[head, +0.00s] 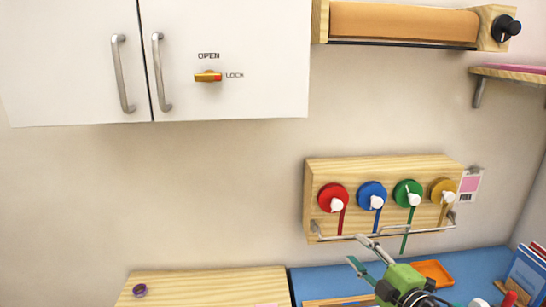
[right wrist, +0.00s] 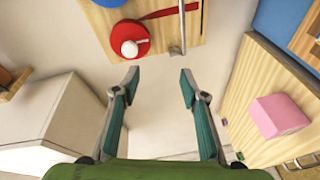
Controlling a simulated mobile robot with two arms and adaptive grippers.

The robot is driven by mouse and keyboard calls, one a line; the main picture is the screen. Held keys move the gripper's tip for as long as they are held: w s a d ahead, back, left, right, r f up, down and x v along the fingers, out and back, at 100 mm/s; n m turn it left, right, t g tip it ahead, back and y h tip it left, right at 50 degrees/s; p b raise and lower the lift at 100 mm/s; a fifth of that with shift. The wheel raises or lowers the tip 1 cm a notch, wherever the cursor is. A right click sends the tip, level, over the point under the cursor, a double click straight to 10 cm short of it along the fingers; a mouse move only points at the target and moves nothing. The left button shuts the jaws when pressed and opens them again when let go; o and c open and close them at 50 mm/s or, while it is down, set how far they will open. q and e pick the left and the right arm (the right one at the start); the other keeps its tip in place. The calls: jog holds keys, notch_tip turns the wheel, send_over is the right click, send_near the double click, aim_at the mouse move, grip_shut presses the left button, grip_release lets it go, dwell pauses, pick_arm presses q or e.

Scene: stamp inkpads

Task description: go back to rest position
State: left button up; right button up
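My right gripper (head: 359,252) is at the bottom of the head view, in front of the blue work surface and below the wooden ribbon rack. In the right wrist view my right gripper (right wrist: 159,80) has its two teal fingers spread wide apart. Nothing is between them, and only pale background shows in the gap. My left gripper is in neither view.
A wooden rack (head: 315,180) on the wall holds several coloured ribbon spools above a metal rail. A white cabinet (head: 250,40) hangs at upper left. An orange tray (head: 436,271) lies on the blue surface (head: 480,268). A pink block (right wrist: 278,115) shows in the wrist view.

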jog(key=s+a+f+m+g+h, duration=0.25)
jog(key=s+f+m, duration=0.25)
jog(key=s+f, duration=0.25)
jog(key=s+a+f+m+g+h, duration=0.1)
jog(key=s+f+m+g+h, duration=0.15)
jog(key=s+f+m, duration=0.4)
jog(key=s+a+f+m+g, duration=0.1)
jog(key=s+f+m+g, duration=0.25)
jog(key=s, duration=0.85)
jog(key=s+a+f+m+g, duration=0.15)
jog(key=s+f+g, duration=0.3)
jog(key=s, duration=0.75)
notch_tip(320, 180, down, 27)
jog(key=s+g+b, duration=0.1)
jog(key=b, duration=0.3)
jog(key=s+d+f+g+b, duration=0.1)
jog(key=s+d+f+b, duration=0.2)
jog(key=s+f, duration=1.4)
notch_tip(320, 180, down, 5)
jog(key=shift+s+d+r, duration=0.1)
jog(key=shift+s+d, duration=0.3)
jog(key=shift+d, duration=0.05)
